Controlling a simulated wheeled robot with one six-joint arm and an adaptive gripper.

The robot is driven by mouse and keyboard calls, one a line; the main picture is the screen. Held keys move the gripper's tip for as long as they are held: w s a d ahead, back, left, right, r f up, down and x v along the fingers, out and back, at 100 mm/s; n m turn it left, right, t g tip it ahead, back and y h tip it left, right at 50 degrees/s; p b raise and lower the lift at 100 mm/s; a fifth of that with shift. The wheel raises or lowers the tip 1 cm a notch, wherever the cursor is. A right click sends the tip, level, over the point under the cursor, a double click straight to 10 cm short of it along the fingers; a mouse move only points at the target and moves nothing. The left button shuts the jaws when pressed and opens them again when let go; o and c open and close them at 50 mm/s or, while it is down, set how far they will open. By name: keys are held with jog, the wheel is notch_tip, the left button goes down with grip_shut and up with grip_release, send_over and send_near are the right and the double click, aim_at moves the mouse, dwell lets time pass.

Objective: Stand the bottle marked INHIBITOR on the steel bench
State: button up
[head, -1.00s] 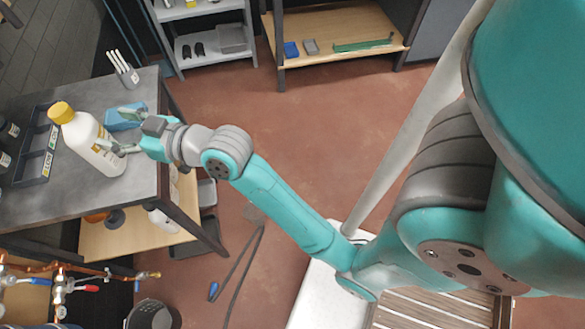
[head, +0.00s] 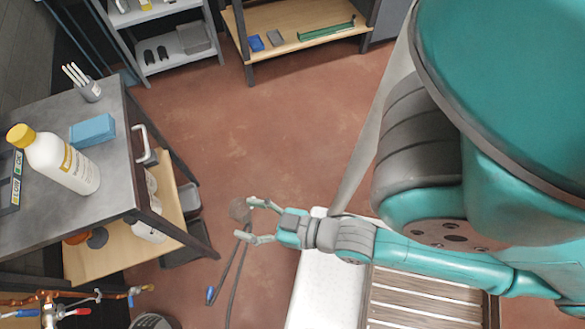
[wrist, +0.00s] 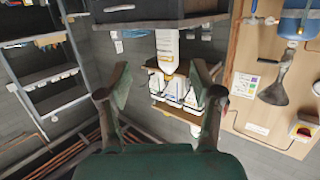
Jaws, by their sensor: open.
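A white bottle (head: 62,163) with a yellow cap and a yellow label band stands upright on the grey steel bench (head: 115,190) at the left of the head view. Its label lettering is too small to read. My gripper (head: 250,221) is open and empty over the floor, well to the right of the bench and apart from the bottle. In the wrist view my open gripper (wrist: 158,85) has nothing between its fingers and faces a wall with shelves.
A blue block (head: 92,130), a cup of white sticks (head: 90,90) and a dark tray (head: 10,185) are on the bench. More bottles (head: 148,228) stand on its lower shelf. Copper pipes (head: 75,300) run at lower left.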

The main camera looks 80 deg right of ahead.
jog(key=f+v, duration=0.1)
jog(key=v, duration=0.9)
jog(key=shift+s+a+n+g+y, duration=0.15)
jog(key=shift+s+n+g+y, duration=0.15)
jog(key=shift+n, duration=0.1)
dwell(0.5)
